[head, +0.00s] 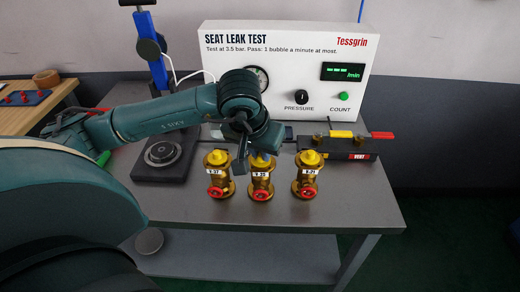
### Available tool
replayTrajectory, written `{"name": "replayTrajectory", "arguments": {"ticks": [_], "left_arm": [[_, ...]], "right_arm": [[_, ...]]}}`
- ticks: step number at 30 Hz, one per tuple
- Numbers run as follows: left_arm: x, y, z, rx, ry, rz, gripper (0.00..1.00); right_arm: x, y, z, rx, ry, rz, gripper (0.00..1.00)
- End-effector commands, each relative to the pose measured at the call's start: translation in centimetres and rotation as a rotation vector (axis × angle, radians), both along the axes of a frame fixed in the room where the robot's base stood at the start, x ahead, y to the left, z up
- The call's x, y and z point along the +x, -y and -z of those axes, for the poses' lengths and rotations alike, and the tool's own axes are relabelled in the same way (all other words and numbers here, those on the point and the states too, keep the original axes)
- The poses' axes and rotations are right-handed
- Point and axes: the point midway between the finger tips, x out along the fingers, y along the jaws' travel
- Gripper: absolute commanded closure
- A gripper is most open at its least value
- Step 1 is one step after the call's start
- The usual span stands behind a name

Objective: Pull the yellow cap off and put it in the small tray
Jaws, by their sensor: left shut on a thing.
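Three brass valves stand in a row on the grey bench, each with a yellow top and a red part low at the front: a left valve (217,178), a middle valve (261,182) and a right valve (307,178). My left gripper (255,158) reaches down over the middle valve and is shut on its yellow cap (261,161). The cap appears to be still at the valve's top; the gripper partly hides it. I cannot make out the small tray. My right gripper is not in view.
A white seat leak test panel (290,65) stands behind. A black vent block (338,147) with yellow and red handles is at the right. A dark round-topped fixture (163,158) and a blue stand (150,48) are at the left. The bench's front right (350,205) is clear.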

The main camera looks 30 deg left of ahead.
Motion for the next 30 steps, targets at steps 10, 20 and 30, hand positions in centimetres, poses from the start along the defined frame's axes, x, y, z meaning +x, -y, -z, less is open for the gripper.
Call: {"name": "replayTrajectory", "arguments": {"ticks": [10,20,30], "left_arm": [[0.0,0.0,-0.7,0.0,0.004,-0.001,1.0],[0.0,0.0,-1.2,0.0,0.003,-0.001,1.0],[0.0,0.0,-1.7,0.0,0.002,0.0,1.0]], "right_arm": [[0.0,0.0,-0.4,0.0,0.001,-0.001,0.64],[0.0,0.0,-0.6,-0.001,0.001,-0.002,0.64],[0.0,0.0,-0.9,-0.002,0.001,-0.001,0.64]]}}
